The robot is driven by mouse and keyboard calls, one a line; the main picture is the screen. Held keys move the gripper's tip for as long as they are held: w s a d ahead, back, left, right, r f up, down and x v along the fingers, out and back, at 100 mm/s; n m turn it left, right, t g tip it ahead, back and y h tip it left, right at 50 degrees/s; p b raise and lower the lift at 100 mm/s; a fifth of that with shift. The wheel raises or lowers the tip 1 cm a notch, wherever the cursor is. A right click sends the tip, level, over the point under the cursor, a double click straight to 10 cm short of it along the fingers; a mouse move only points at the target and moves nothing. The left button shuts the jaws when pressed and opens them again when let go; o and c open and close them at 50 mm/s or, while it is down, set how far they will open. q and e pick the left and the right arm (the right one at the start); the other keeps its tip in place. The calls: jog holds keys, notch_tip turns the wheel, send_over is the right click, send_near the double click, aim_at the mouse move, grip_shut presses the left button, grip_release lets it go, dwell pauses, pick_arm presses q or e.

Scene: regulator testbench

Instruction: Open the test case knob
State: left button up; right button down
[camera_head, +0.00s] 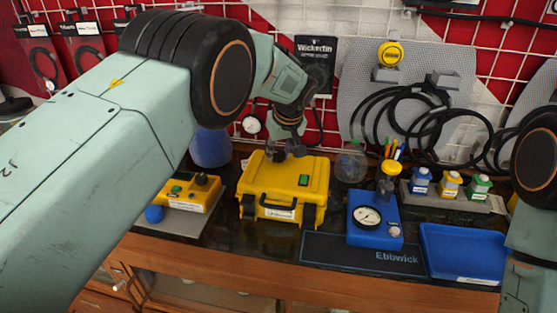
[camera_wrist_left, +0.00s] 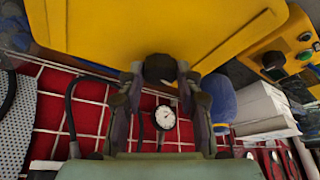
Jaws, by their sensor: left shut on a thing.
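The yellow test case (camera_head: 262,184) stands closed on the bench in the head view, with a green patch on its lid and a dark handle in front. It fills the top of the left wrist view (camera_wrist_left: 120,25). My left gripper (camera_head: 288,150) is at the rear top of the case, pointing down. In the left wrist view my left gripper (camera_wrist_left: 162,88) is shut on a round black knob (camera_wrist_left: 160,67) at the case's edge. The knob is mostly hidden by the fingers in the head view. My right gripper is outside both views.
A yellow control box (camera_head: 182,192) stands left of the case. A blue gauge unit (camera_head: 373,220), a blue tray (camera_head: 462,248) and small coloured bottles (camera_head: 450,184) stand to the right. A dark mat (camera_head: 350,256) lies in front. A wire grid wall with hoses rises behind.

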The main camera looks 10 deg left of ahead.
pick_arm(q)
jog(key=shift+w+d+n+y+b, duration=0.15)
jog(key=shift+n+y+b, duration=0.15)
jog(key=shift+n+b, duration=0.55)
jog(key=shift+r+n+g, duration=0.15)
jog(key=shift+n+g, duration=0.15)
jog(key=shift+n, duration=0.15)
jog(key=o, duration=1.2)
jog(key=shift+c, duration=0.2)
jog(key=v, duration=1.2)
